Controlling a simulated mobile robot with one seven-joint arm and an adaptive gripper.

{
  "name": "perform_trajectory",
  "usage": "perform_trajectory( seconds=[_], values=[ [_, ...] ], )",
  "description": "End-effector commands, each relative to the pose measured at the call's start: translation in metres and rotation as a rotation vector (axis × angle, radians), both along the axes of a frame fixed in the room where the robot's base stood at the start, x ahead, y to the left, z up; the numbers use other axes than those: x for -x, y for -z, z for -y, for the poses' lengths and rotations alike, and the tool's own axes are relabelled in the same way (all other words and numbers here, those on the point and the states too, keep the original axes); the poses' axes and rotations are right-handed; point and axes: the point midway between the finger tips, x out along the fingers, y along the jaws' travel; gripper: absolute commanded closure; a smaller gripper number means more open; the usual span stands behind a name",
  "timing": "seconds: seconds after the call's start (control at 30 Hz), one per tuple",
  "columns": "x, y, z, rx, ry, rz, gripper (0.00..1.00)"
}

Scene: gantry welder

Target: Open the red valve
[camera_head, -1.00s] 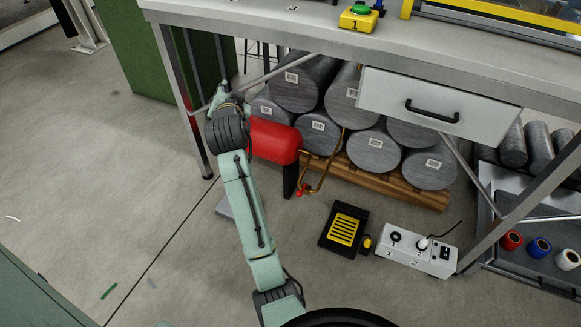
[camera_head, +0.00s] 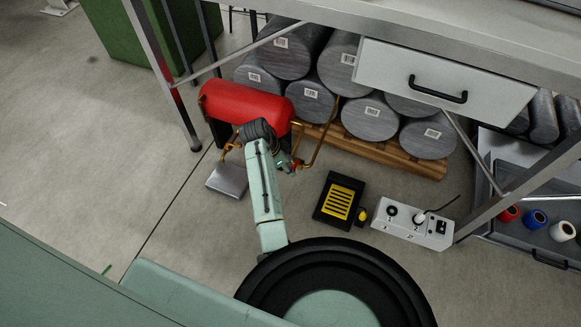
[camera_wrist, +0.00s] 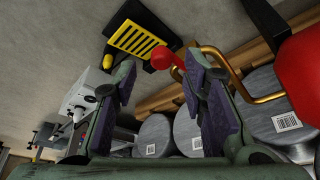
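The red valve (camera_wrist: 163,58) is a small round red knob on the end of a brass pipe (camera_wrist: 243,84). In the wrist view it shows between my fingertips, nearer the right finger; I cannot tell whether they touch it. My gripper (camera_wrist: 157,68) is open, with a clear gap between its two fingers. In the head view my gripper (camera_head: 287,163) is low by the right end of the red tank (camera_head: 240,105), where the brass pipe (camera_head: 318,145) comes down. The valve is mostly hidden there by my gripper.
A workbench with a white drawer (camera_head: 440,80) overhangs the tank. Grey cylinders (camera_head: 370,118) lie on a wooden pallet (camera_head: 400,160) behind. A black and yellow pedal (camera_head: 338,200) and a white socket box (camera_head: 412,224) stand on the floor to the right.

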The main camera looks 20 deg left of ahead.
Motion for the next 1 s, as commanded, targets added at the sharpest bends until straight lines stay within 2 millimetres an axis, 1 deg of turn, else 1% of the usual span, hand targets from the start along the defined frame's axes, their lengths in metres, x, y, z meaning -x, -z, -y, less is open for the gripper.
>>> perform_trajectory(
  seconds=[0.03,0.1,0.23,0.57,1.0],
  values=[
    [-0.001,0.008,0.003,0.001,0.001,-0.003,0.61],
    [-0.004,0.016,0.005,0.001,0.0,-0.002,0.61],
    [-0.007,0.025,0.007,0.0,-0.001,-0.001,0.61],
    [-0.008,0.028,0.008,-0.001,-0.002,0.001,0.61],
    [-0.008,0.027,0.008,-0.001,-0.002,0.001,0.91]
  ],
)
